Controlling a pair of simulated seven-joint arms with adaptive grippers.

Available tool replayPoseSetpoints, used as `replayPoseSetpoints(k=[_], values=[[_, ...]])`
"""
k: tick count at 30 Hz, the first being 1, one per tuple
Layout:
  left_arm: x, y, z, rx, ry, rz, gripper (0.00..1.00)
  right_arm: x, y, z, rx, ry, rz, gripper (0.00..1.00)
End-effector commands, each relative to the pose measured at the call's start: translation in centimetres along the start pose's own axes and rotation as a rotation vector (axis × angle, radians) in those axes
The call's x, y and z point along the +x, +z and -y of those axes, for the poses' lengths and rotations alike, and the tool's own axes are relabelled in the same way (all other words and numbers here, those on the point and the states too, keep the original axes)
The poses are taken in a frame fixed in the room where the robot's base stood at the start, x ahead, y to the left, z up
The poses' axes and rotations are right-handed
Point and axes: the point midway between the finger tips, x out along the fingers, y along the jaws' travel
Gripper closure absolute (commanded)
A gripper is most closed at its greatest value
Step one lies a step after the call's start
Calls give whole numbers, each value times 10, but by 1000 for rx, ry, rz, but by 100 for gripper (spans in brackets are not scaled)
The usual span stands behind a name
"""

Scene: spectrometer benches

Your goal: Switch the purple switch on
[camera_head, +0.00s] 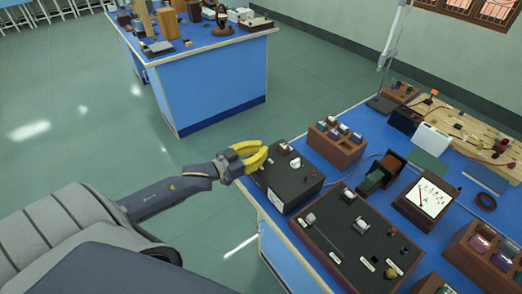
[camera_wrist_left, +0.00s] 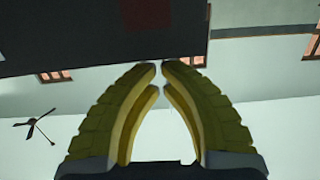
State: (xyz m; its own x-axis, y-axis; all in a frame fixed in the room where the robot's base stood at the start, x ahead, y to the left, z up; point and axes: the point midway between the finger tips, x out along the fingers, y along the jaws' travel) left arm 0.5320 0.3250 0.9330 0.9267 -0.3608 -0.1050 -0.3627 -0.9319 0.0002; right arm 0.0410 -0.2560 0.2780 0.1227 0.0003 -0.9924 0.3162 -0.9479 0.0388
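My left gripper (camera_head: 262,155) comes in from the left, its yellow fingers at the near left edge of a black-topped box (camera_head: 286,182) on the blue bench. It seems above or beside that edge; contact cannot be told. The box top carries a small red part, a pale part (camera_head: 295,163) and a knob. I cannot make out a purple switch for certain. A dark surface (camera_wrist_left: 90,35) with a reddish patch fills the top of the wrist view. My right gripper is not in view.
A larger black panel (camera_head: 345,222) with knobs stands nearer on the bench. A wooden block with coloured pieces (camera_head: 336,146) and a white-faced meter (camera_head: 430,198) stand beyond. Another blue bench (camera_head: 215,85) is at the back, with open floor between.

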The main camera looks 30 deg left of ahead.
Motion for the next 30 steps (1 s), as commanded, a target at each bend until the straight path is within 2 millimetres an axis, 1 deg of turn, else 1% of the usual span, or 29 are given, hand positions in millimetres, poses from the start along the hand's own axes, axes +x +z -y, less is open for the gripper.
replayPoseSetpoints(k=[10,14,15,22,26,30], values=[[1,1,0,0,0,0,100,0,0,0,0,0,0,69],[7,9,0,-3,-2,0,100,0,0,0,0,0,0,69],[10,9,0,-2,-1,-1,100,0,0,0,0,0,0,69],[8,8,0,0,0,0,100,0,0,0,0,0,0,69],[9,2,0,1,0,-1,100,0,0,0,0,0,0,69],[10,-14,-1,3,3,-2,100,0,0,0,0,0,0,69]])
